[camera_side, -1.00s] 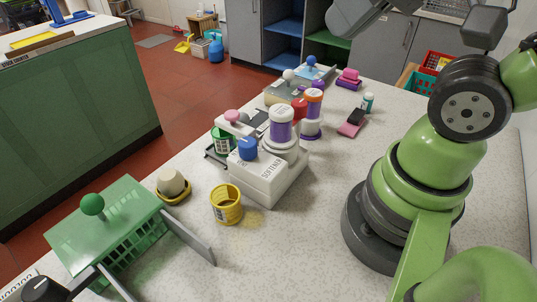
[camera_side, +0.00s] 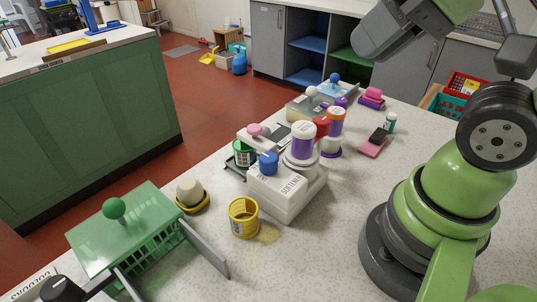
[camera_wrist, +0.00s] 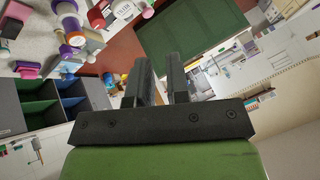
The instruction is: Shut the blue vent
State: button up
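A pale-blue, low box with a blue knob (camera_side: 335,79) stands at the far end of the counter in the side view; it is the likeliest blue vent, but it is small and I cannot tell whether it is open or shut. A second blue knob (camera_side: 268,162) sits on the white box marked SOFTENER (camera_side: 285,190), mid-counter. My gripper shows in the wrist view (camera_wrist: 160,72) with two dark fingers apart and nothing between them. In the side view my grey wrist part hangs high at the top, clear of the counter; the fingertips are not visible there.
A green slatted box with a green knob (camera_side: 115,209) stands front left, a grey panel at its side. A yellow cup (camera_side: 243,218), an egg-like object (camera_side: 190,194), purple-banded jars (camera_side: 301,140) and a pink block (camera_side: 372,95) crowd the counter.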

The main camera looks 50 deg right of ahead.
jog(key=o, duration=0.3)
jog(key=shift+w, duration=0.25)
jog(key=shift+o, duration=0.8)
jog(key=w+a+f+n+g, duration=0.1)
jog(key=w+f+n+g, duration=0.2)
jog(key=w+n, duration=0.3)
jog(key=shift+w+f+n+g+h, duration=0.25)
jog(key=shift+w+n+g+h, duration=0.05)
jog(key=shift+n+g, duration=0.1)
jog(key=n+g+h, duration=0.1)
jog(key=n+g, duration=0.2)
jog(key=n, duration=0.4)
send_over(268, 157)
notch_tip(268, 157, down, 8)
jog(key=shift+d+f, duration=0.1)
jog(key=shift+f, duration=0.1)
jog(key=shift+f+n, duration=0.3)
jog(key=shift+f, duration=0.35)
notch_tip(268, 157, down, 9)
jog(key=shift+f, duration=0.15)
